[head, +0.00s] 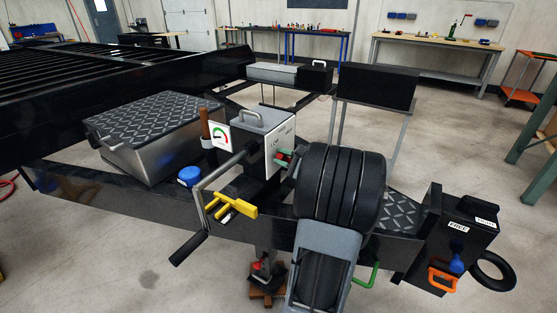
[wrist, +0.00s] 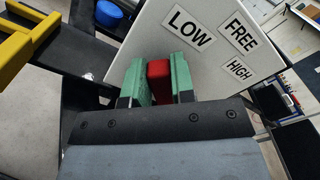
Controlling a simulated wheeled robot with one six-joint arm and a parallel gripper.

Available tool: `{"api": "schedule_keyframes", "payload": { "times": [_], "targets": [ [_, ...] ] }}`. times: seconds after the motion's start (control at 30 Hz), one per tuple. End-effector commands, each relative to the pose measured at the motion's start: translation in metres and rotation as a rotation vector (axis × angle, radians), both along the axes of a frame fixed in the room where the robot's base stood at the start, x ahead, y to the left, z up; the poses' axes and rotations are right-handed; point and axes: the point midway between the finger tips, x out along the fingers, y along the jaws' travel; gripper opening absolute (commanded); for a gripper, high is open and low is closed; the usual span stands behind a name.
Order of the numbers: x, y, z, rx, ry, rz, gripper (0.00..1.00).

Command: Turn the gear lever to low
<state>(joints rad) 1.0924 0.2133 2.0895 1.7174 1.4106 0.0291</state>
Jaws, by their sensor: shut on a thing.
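The gear lever has a red grip (wrist: 159,82); in the wrist view it stands between the two green fingers of my gripper (wrist: 158,84), which are shut on it. Behind it is a white plate (wrist: 185,60) with the labels LOW (wrist: 190,28), FREE (wrist: 240,36) and HIGH (wrist: 236,69). The red grip is below LOW and to the left of HIGH; which label the lever points at, I cannot tell. In the head view my gripper (head: 284,157) is at the front of the grey gear housing (head: 268,124), with the lever mostly hidden.
A crank handle (head: 207,202) and a yellow part (head: 228,205) are left of the housing. A black box (head: 450,240) with an orange handle is at the right.

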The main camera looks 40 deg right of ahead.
Motion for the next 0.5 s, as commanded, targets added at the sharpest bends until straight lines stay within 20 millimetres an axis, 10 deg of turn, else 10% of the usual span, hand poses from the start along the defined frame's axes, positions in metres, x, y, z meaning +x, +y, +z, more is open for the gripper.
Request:
{"api": "schedule_keyframes", "payload": {
  "times": [0.3, 0.33, 0.5],
  "targets": [
    [0.0004, -0.0005, 0.0012, -0.009, -0.002, -0.002, 0.00],
    [0.0004, -0.0005, 0.0012, -0.009, -0.002, -0.002, 0.25],
    [0.0004, -0.0001, 0.0008, -0.007, -0.001, -0.001, 0.41]
  ]
}}
